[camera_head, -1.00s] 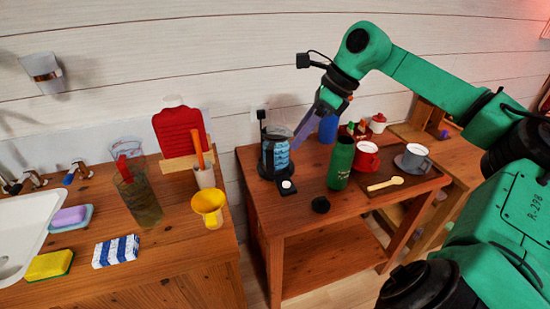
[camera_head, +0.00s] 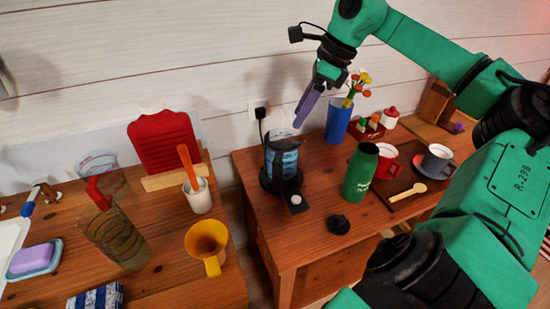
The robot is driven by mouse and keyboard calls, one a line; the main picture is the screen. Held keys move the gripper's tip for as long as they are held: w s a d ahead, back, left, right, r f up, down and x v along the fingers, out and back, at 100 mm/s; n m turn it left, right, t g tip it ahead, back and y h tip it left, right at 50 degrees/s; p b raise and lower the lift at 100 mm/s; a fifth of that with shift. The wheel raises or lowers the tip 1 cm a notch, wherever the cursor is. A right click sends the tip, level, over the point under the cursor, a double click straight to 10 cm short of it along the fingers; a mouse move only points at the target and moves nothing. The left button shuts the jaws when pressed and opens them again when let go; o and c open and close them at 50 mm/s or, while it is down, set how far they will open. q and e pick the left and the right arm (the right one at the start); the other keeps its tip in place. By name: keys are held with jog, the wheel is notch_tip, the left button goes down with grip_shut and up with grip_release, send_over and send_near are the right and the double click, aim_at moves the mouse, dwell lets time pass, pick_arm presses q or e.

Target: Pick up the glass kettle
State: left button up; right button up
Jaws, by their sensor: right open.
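The glass kettle (camera_head: 283,160) stands upright on its dark base near the back left of the wooden side table (camera_head: 312,226). It looks blue inside, with a dark frame, and a cord runs up to the wall socket behind it. My right gripper (camera_head: 304,112) hangs above and just right of the kettle, with its purple fingers pointing down and left. It is open and holds nothing. In the picture the fingertips lie close to the kettle's top, but I cannot tell the exact gap. My left gripper is not in view.
A black lid (camera_head: 339,224) lies in front.

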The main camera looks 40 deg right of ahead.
notch_tip(320, 180, down, 4)
jog(key=s+b, duration=0.2)
jog(key=b, duration=0.6)
send_near(277, 191)
jog(key=w+f+p, duration=0.1)
jog(key=w+a+f+p, duration=0.1)
jog(key=f, duration=0.1)
jog(key=w+a+f+p, duration=0.1)
jog(key=f, duration=0.1)
jog(key=shift+w+f, duration=0.1)
jog(key=shift+f, duration=0.4)
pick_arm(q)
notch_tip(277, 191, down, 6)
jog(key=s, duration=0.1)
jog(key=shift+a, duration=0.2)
pick_arm(e)
grip_shut()
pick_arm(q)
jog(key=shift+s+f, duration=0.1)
pick_arm(e)
jog(key=shift+r, duration=0.15)
